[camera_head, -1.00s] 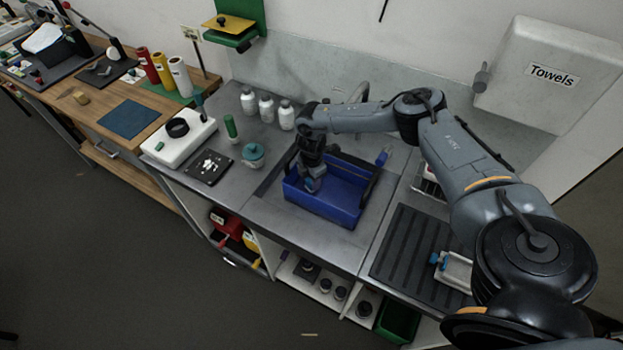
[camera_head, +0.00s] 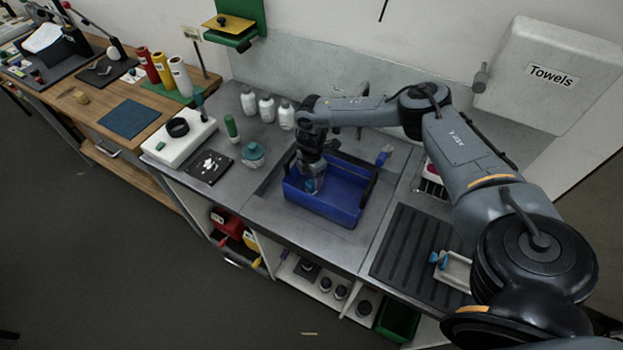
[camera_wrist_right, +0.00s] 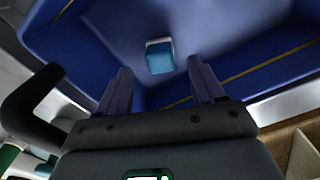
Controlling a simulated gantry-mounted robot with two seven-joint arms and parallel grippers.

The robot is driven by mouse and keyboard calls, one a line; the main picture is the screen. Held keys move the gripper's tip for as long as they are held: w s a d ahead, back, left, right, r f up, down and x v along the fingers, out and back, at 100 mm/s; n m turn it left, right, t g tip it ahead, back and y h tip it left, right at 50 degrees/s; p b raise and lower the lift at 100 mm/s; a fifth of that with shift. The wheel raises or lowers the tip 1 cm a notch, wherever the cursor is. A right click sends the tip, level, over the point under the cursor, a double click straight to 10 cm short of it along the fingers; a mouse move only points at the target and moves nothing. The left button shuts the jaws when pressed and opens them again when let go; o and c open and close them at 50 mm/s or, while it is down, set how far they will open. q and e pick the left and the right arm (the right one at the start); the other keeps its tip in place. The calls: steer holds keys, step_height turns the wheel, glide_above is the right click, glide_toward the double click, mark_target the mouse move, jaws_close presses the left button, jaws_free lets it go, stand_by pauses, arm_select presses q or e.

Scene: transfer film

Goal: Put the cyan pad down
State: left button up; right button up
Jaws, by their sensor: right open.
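The cyan pad (camera_wrist_right: 160,57) is a small block with a pale top edge, inside the blue bin (camera_wrist_right: 75,45). In the right wrist view it is between and just beyond the tips of my right gripper (camera_wrist_right: 158,68), with a gap to each finger. The gripper is open and holds nothing. In the head view my right gripper (camera_head: 312,182) points down into the left part of the blue bin (camera_head: 335,214); a bit of light blue shows at its tips. I cannot tell how far the tips are above the pad. My left gripper is not in view.
The bin has dark handles and stands in the metal counter. Left of it are a teal pot (camera_head: 253,155), a green bottle (camera_head: 231,127) and a dark tray (camera_head: 209,167). White bottles (camera_head: 267,107) stand behind. A ribbed black mat (camera_head: 405,245) lies on the right.

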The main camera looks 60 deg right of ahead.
mark_target(312, 183)
step_height(312, 183, up, 6)
stand_by(0.4)
steer(key=shift+s+r, duration=0.1)
steer(key=shift+r, duration=0.1)
